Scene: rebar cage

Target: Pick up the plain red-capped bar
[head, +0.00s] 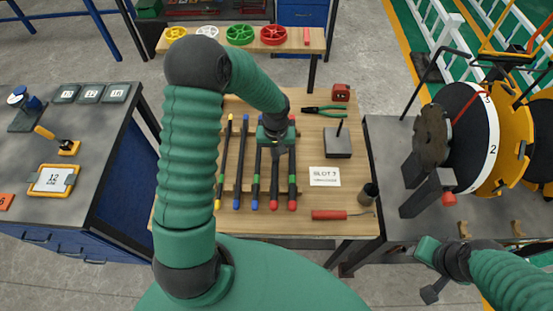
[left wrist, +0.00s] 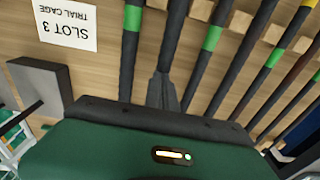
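Several dark bars with coloured end caps lie side by side on a wooden table (head: 340,215). The plain red-capped bar (head: 274,185) has no green band. It lies just left of a red-capped bar with a green band (head: 292,180). My left gripper (head: 277,150) points down over the plain bar's upper half and hides part of it. In the left wrist view, its dark fingers (left wrist: 164,92) line up with a bandless bar (left wrist: 176,35); whether they close on it is unclear. My right gripper (head: 432,288) is at the lower right, far from the bars; its fingers are unclear.
A label (head: 324,176), a dark block with a post (head: 338,142), green pliers (head: 324,110), a red-handled tool (head: 330,214) and a dark cup (head: 369,194) are right of the bars. Wooden supports (left wrist: 242,22) hold the bars. Round machinery (head: 470,130) stands right.

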